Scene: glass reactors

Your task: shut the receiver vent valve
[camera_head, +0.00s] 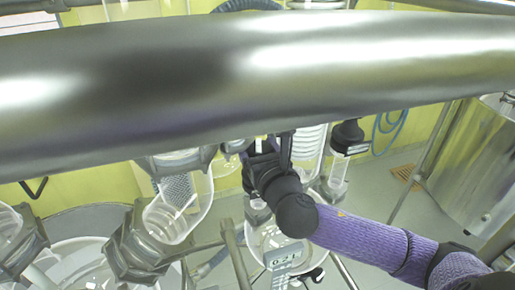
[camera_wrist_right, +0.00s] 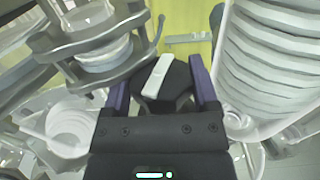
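The right gripper (camera_head: 268,145) reaches in from the lower right, among the glassware below a thick steel bar. In the right wrist view, its two purple fingers (camera_wrist_right: 160,74) are spread apart. Between them is a black valve handle with a white bar (camera_wrist_right: 157,76), which I take for the receiver vent valve. A gap shows beside the left finger; whether the right finger touches the handle I cannot tell. In the head view the gripper and the bar hide the handle. The left gripper is not in view.
The steel bar (camera_head: 250,75) crosses the whole head view. Glass vessels with black clamps (camera_head: 140,245) stand at left. A ribbed glass coil (camera_wrist_right: 270,60) is close at right in the wrist view, and a clamped glass joint (camera_wrist_right: 100,40) at upper left.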

